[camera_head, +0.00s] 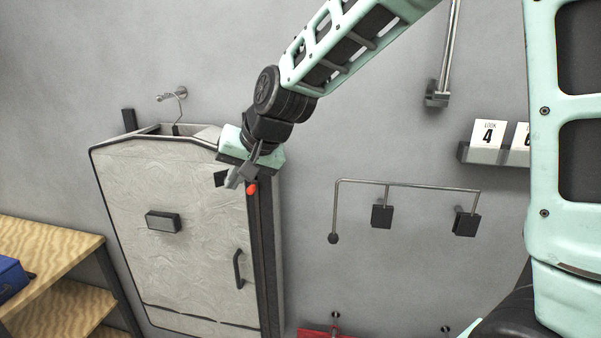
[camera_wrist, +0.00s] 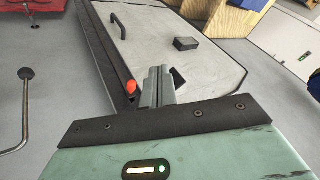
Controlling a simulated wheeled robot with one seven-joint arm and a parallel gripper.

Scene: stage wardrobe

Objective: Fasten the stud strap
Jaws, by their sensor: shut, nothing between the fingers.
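A pale grey garment bag (camera_head: 175,235) hangs against the wall, with a dark band (camera_head: 266,265) down its right side. A small black tab (camera_head: 221,178), possibly part of the stud strap, shows near the bag's upper right corner; it shows partly hidden beside my fingers in the wrist view (camera_wrist: 178,78). A small orange-red piece (camera_head: 252,188) sits at the dark band, and also shows in the wrist view (camera_wrist: 131,87). My gripper (camera_head: 233,181) is shut and empty, its fingers between the tab and the orange piece. I cannot tell whether they touch the bag.
The bag bears a dark block (camera_head: 163,221) and a black handle (camera_head: 239,268). A wooden shelf (camera_head: 45,245) stands at left. A bent metal rod (camera_head: 400,184) with black blocks and a card holder (camera_head: 484,153) are on the wall to the right. Bare wall lies between.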

